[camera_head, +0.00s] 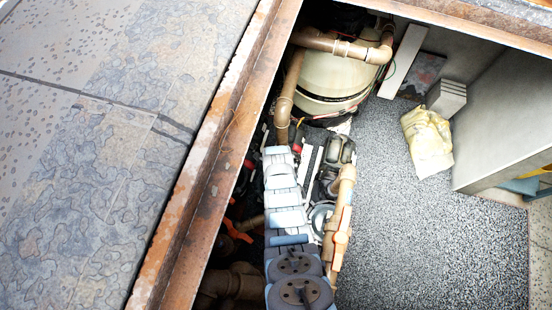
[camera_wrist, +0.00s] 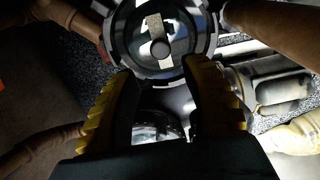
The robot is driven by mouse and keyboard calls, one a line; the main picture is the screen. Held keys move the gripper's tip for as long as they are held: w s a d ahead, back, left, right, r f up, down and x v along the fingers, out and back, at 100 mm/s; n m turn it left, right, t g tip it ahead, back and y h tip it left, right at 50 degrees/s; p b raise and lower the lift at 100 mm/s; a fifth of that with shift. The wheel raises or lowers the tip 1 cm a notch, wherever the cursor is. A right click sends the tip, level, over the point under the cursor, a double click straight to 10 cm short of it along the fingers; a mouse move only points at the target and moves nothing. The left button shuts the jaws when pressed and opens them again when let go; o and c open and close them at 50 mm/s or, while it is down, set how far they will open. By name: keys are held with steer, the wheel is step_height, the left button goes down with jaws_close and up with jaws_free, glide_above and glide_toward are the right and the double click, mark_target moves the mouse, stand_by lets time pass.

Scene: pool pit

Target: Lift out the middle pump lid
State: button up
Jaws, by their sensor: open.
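In the wrist view a round, clear pump lid (camera_wrist: 160,48) with a dark notched ring and a central knob lies just beyond my fingertips. A pale strip crosses its window. My gripper (camera_wrist: 160,76) is open, with its two yellow-backed fingers apart and nothing visible between the tips. The fingertips overlap the near edge of the ring in the picture; I cannot tell whether they touch it. A second round, glassy part (camera_wrist: 158,130) shows between the fingers, partly hidden. I cannot tell which one is the middle lid. In the head view my arm hides the gripper.
Tan pipes (camera_head: 341,220) run beside the pumps. A large beige tank (camera_head: 335,78) stands at the far end. A yellowish bag (camera_head: 427,140) lies on the gravel (camera_head: 390,225), which is mostly clear. A rusty pit edge (camera_head: 215,150) borders the left.

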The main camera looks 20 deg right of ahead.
steer(key=shift+f+b, duration=3.45)
steer(key=shift+f, duration=0.75)
jaws_close()
